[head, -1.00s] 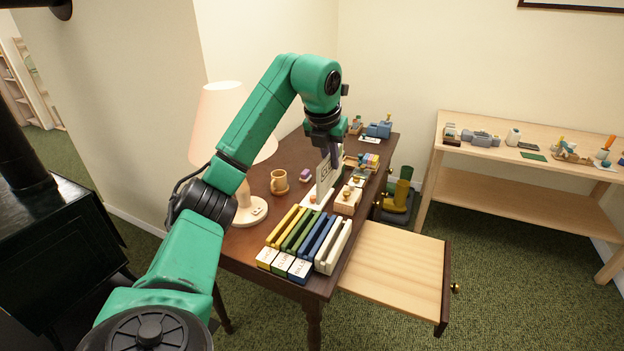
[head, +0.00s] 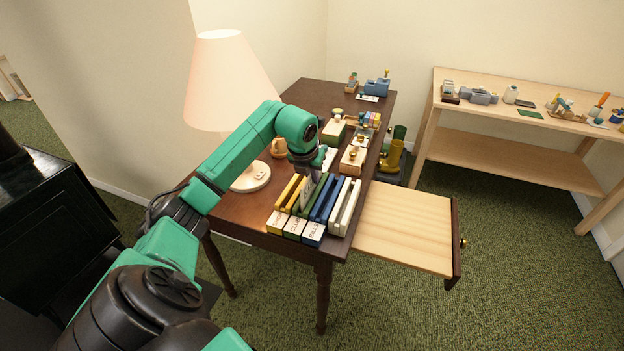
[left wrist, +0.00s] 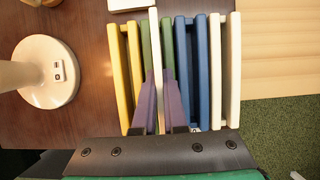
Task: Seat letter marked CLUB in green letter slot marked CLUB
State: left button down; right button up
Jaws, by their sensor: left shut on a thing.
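In the left wrist view, the purple fingers of my left gripper (left wrist: 160,105) are shut on the letter (left wrist: 155,50), which shows edge-on. The letter lines up lengthwise between the two rails of the green slot (left wrist: 167,45). I cannot tell how deep it sits. The green slot's front label (head: 293,228) reads CLUB. My right gripper is not in view.
A yellow slot (head: 285,192) stands left of the green one; a blue slot marked BILLS (head: 313,233) and a white slot (head: 345,208) stand right. An open drawer (head: 405,225) juts out right.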

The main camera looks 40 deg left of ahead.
pick_arm(q)
jog(key=shift+f, duration=0.55)
jog(key=shift+a, duration=0.1)
jog(key=c, duration=1)
grip_release()
jog(key=shift+f, duration=0.1)
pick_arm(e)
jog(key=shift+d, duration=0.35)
pick_arm(q)
jog(key=shift+r, duration=0.3)
jog(key=v, duration=1.1)
jog(key=shift+s+r, duration=0.15)
jog(key=shift+r, duration=0.2)
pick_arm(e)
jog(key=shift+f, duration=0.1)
